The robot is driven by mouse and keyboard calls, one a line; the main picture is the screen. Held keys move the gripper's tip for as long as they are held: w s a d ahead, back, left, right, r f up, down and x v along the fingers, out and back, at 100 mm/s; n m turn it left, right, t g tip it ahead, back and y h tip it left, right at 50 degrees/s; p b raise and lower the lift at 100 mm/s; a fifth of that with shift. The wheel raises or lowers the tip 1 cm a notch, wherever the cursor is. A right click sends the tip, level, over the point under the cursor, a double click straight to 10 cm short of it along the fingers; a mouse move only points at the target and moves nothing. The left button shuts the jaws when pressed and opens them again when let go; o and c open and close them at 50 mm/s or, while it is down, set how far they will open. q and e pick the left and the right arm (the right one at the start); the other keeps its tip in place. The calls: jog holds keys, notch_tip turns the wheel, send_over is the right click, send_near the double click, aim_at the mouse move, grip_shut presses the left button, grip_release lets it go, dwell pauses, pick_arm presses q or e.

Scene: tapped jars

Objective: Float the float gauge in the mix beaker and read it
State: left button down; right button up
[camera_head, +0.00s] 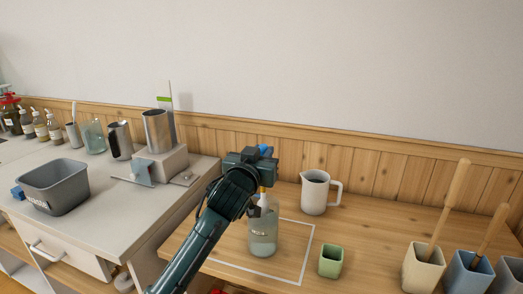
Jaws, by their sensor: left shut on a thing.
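My left gripper (262,170) is above the table, right over a clear beaker, and is shut on a slim upright thing that looks like the float gauge (262,190). A blue top shows above the jaws and a yellowish stem below them. The mix beaker (263,240) is clear, with pale greenish contents, and stands inside a white outline on the wooden table. The gauge's lower end reaches the beaker's mouth; whether it floats or touches bottom I cannot tell. No scale reading is legible. My right gripper is not in view.
A white jug (315,192) stands behind the beaker and a small green cup (331,261) to its right. Pots with wooden-handled tools (423,268) stand at far right. The left counter holds a grey bin (55,188), a steel cylinder (155,130) and several bottles.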

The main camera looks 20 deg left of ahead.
pick_arm(q)
jog(key=shift+f+b, duration=1.5)
jog(key=shift+f, duration=1)
notch_tip(320, 180, down, 2)
jog(key=shift+f+b, duration=0.1)
jog(key=shift+b, duration=0.55)
jog(key=shift+f+b, duration=0.55)
jog(key=shift+f, duration=0.3)
jog(key=shift+f+b, duration=0.3)
jog(key=shift+f, duration=0.2)
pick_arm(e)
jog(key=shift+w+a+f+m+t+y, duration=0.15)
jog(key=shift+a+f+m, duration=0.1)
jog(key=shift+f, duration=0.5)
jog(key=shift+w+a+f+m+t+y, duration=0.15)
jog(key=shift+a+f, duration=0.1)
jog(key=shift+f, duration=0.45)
